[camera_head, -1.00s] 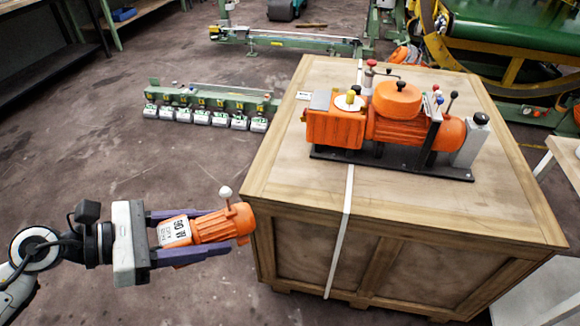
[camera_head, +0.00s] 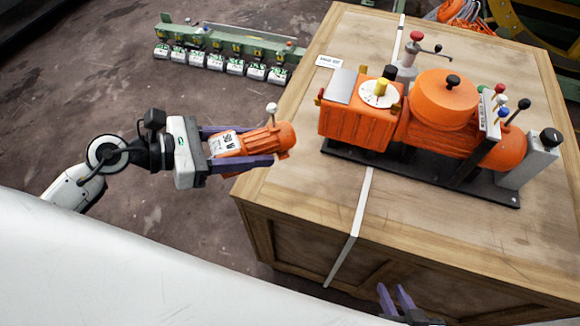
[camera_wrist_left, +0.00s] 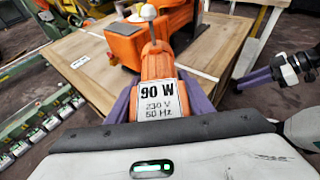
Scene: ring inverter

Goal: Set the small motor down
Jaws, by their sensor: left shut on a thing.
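The small orange motor (camera_head: 268,140) has a white label and a white-knobbed lever. My left gripper (camera_head: 256,146) is shut on it, one purple finger on each side. In the head view its free end overlaps the left edge of the wooden crate (camera_head: 300,190); its height over the top is hard to tell. In the left wrist view the motor (camera_wrist_left: 157,70) shows its "90 W" label, with the crate top beyond. My right gripper (camera_head: 394,296) is at the bottom of the head view by the crate's front, its fingers apart and empty.
A large orange machine (camera_head: 375,118) on a black base stands on the crate. A white strap (camera_head: 362,205) crosses the crate top. The left and front parts of the top are bare. A green rail with several white blocks (camera_head: 225,50) lies on the floor behind.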

